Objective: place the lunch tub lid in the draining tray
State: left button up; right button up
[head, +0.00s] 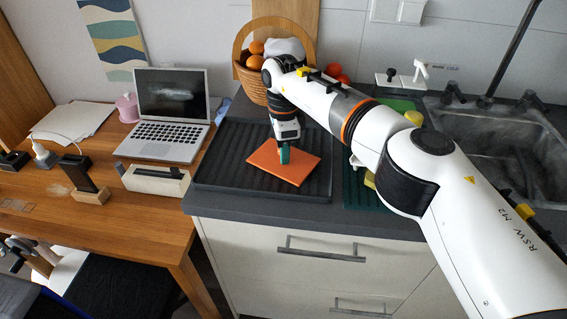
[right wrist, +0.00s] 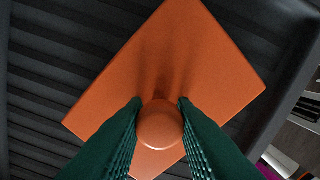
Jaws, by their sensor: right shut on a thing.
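The lunch tub lid is an orange rectangular plate (head: 301,169) with a round knob. It lies turned at an angle within the outline of the dark ribbed draining tray (head: 222,166) on the counter. Whether it rests on the ribs or hangs just above them I cannot tell. My right gripper (head: 284,156) points down over the lid, its green fingers shut on the knob. In the right wrist view the fingers (right wrist: 160,112) close on both sides of the knob, and the orange plate (right wrist: 190,60) spreads over the tray's ribs (right wrist: 55,60). My left gripper does not show.
A fruit basket (head: 243,52) stands behind the tray. A green mat (head: 360,192) and the sink (head: 480,135) are to the right, partly behind my right arm. The wooden desk at left holds a laptop (head: 170,95) and a cream box (head: 155,181). Tray ribs left of the lid are bare.

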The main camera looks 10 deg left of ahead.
jog(key=shift+f+b, duration=0.3)
jog(key=o, duration=1)
jog(key=shift+o, duration=0.2)
jog(key=shift+r, duration=0.1)
notch_tip(320, 180, up, 12)
jog(key=shift+s, duration=0.1)
